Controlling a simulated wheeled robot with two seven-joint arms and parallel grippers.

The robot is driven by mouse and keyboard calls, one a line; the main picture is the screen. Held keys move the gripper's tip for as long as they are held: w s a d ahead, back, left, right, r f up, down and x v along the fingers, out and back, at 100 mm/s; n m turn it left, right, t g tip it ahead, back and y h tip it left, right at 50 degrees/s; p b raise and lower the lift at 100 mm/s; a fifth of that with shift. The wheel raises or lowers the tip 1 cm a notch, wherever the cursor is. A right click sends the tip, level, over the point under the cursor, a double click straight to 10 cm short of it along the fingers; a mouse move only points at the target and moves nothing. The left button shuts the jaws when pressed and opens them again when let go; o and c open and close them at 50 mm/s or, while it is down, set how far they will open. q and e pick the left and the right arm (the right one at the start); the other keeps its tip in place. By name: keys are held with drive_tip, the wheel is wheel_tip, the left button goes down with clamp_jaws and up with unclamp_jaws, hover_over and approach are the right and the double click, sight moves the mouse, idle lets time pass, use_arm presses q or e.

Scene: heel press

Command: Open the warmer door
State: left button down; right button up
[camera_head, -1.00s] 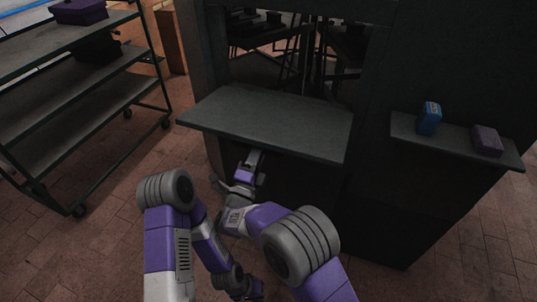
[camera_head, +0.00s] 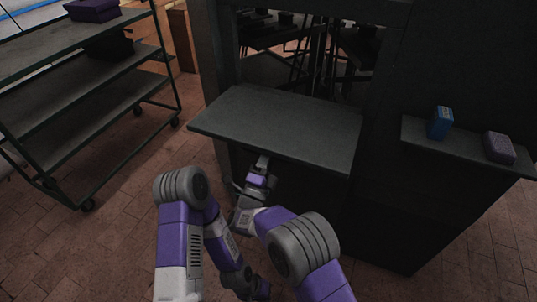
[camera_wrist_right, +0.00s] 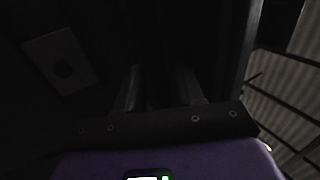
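The dark cabinet (camera_head: 385,215) fills the middle and right of the head view. A flat grey panel (camera_head: 285,125) juts out from its front; I cannot tell whether this is the warmer door or a fixed ledge. My right gripper (camera_head: 262,162) is at the panel's front edge, its tips partly beneath it. In the right wrist view its two fingers (camera_wrist_right: 160,92) stand apart in deep shadow. A dark strip shows between them, but contact is not clear. No handle can be made out. My left gripper (camera_head: 260,291) hangs low at the bottom edge, and its fingers are hidden.
A side shelf (camera_head: 415,135) holds a blue box (camera_head: 440,123) and a purple-grey block (camera_head: 499,148). A wheeled rack (camera_head: 95,105) stands at the left with a purple box (camera_head: 93,10) on top. Brick floor (camera_head: 135,185) is clear between rack and cabinet.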

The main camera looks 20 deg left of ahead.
sight(269, 139)
drive_tip(key=shift+s+a+r, duration=0.1)
drive_tip(key=shift+r, duration=0.05)
drive_tip(key=shift+r, duration=0.2)
wheel_tip(269, 139, up, 10)
drive_tip(key=p, duration=0.2)
drive_tip(key=shift+f+p, duration=0.15)
drive_tip(key=shift+p, duration=0.25)
